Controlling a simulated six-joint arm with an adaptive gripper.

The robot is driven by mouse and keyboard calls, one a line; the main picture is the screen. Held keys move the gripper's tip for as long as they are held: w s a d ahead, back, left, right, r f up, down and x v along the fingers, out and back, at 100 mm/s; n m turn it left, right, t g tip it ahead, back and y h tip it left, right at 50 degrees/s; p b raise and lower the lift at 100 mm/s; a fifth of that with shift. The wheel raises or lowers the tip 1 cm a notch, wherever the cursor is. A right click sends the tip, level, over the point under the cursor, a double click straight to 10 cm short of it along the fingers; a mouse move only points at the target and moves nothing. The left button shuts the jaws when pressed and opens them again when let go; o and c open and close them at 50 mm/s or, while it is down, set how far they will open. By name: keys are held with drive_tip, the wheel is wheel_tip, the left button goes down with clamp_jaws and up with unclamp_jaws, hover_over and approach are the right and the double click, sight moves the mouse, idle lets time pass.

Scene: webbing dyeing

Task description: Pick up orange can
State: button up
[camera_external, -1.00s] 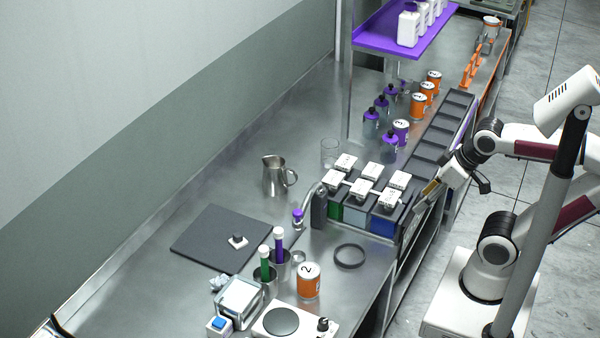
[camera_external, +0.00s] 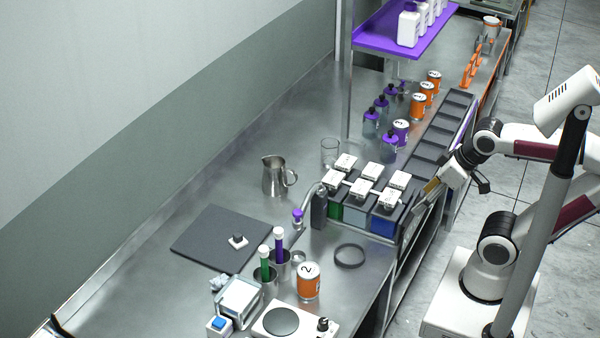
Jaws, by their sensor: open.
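My gripper (camera_external: 424,197) is open and empty at the right edge of the bench, beside the dye box row and away from every orange can. Its fingertips are small and partly hard to make out.
A black ring (camera_external: 349,256) lies between the near orange can and the boxes with white-topped lids (camera_external: 361,188). A steel pitcher (camera_external: 274,176) and dark mat (camera_external: 215,236) stand farther left.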

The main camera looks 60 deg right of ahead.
drive_tip(key=w+f+n+t+h, duration=0.1)
drive_tip(key=w+f+n+t, duration=0.15)
drive_tip(key=w, duration=0.75)
drive_tip(key=w+f+n+t, duration=0.1)
drive_tip(key=w+n, duration=0.2)
drive_tip(key=w, duration=0.6)
drive_tip(key=w+a+f+n+y, duration=0.2)
drive_tip(key=w+a+f+n, duration=0.1)
drive_tip(key=w+a+f, duration=0.1)
drive_tip(key=n+g+y, duration=0.4)
drive_tip(key=n+y, duration=0.1)
drive_tip(key=y, duration=0.5)
approach(308, 281)
drive_tip(key=w+d+f, duration=0.1)
drive_tip(key=w, duration=0.1)
drive_tip(key=w+d+f, duration=0.1)
drive_tip(key=f, duration=0.1)
drive_tip(key=shift+w+d+f, duration=0.1)
drive_tip(key=shift+w+d, duration=0.2)
drive_tip(key=shift+w, duration=0.1)
drive_tip(key=shift+s+a+n+g+y, duration=0.25)
drive_tip(key=shift+s+a+y, duration=0.1)
drive_tip(key=shift+s+y, duration=0.5)
drive_tip(key=shift+w+a, duration=0.1)
drive_tip(key=shift+x, duration=1.15)
